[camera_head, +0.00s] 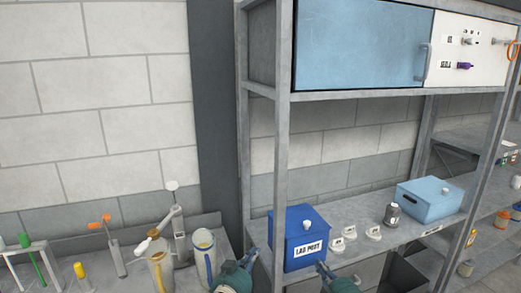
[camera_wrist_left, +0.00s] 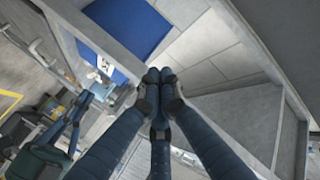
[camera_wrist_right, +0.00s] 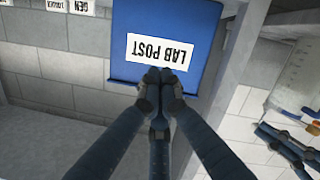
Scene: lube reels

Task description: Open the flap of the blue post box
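The blue post box (camera_head: 296,228) with a white "LAB POST" label stands on the grey shelf at its left end. A pale knob (camera_head: 307,224) shows on its upper part; the top looks closed. My left gripper (camera_head: 254,256) is left of the box near the shelf post; its fingers are together and empty in the left wrist view (camera_wrist_left: 159,74). My right gripper (camera_head: 322,267) is at the box's lower front right; in the right wrist view its shut fingertips (camera_wrist_right: 160,75) overlap the lower edge of the label (camera_wrist_right: 160,52). I cannot tell whether they touch.
White labelled discs (camera_head: 343,232), a dark bottle (camera_head: 392,213) and a light blue box (camera_head: 428,200) stand to the right. A blue-doored cabinet (camera_head: 362,42) is above. Jugs and tools stand on the left bench.

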